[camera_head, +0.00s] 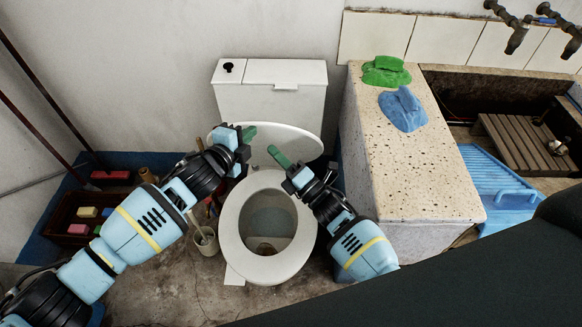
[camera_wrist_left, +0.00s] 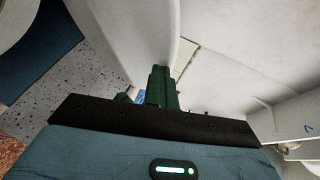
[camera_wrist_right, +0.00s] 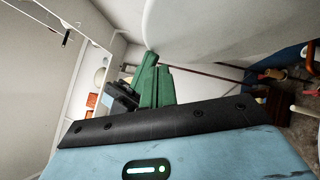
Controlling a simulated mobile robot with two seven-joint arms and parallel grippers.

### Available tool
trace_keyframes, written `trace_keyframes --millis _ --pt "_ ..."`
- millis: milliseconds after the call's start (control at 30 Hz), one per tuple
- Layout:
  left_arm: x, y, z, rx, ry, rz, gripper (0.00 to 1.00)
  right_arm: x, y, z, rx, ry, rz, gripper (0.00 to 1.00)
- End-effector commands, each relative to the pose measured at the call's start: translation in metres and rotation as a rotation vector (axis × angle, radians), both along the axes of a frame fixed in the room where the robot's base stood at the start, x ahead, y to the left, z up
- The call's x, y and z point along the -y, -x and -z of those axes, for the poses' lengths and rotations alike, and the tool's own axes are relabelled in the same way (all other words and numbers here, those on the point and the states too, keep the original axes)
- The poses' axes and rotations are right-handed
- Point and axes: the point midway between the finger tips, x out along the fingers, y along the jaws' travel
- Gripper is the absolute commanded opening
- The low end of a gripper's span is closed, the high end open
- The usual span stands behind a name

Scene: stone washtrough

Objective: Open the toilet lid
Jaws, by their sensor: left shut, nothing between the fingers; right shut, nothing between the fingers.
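The toilet's white lid (camera_head: 300,142) is raised behind the bowl and tilts back toward the cistern (camera_head: 290,73). The bowl (camera_head: 268,225) is uncovered, with its seat ring down and water visible inside. My left gripper (camera_head: 249,134) is shut and empty in front of the lid's left part. My right gripper (camera_head: 276,153) is shut and empty, in front of the lid's lower middle. The lid's white surface is close to the green fingers in the left wrist view (camera_wrist_left: 130,35) and the right wrist view (camera_wrist_right: 220,30). I cannot tell whether either gripper touches it.
A speckled stone counter (camera_head: 415,165) with green (camera_head: 386,71) and blue (camera_head: 403,108) cloths stands close on the right. A blue washboard (camera_head: 495,185) is beyond it. A crate of soaps (camera_head: 72,228) and a brush holder (camera_head: 205,241) stand on the left.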

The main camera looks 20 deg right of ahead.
Motion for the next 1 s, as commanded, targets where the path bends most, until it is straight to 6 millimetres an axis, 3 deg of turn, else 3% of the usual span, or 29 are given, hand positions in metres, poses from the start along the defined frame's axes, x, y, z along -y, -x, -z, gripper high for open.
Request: trace_keyframes --millis 67,300,800,1000 --pt "-0.002 0.0 0.003 -0.005 -0.004 -0.004 0.0 -0.007 -0.012 -0.005 0.0 -0.001 0.0 0.0" --pt "-0.002 0.0 0.003 -0.005 -0.004 -0.004 0.0 0.004 -0.037 -0.017 0.0 0.002 0.001 0.0" --pt "0.0 0.0 0.001 -0.001 -0.001 -0.001 0.0 0.006 -0.045 -0.021 -0.001 0.0 0.001 0.0" --pt "0.0 0.0 0.0 -0.001 -0.001 -0.001 0.0 0.013 -0.065 -0.033 -0.044 -0.012 0.001 0.0"
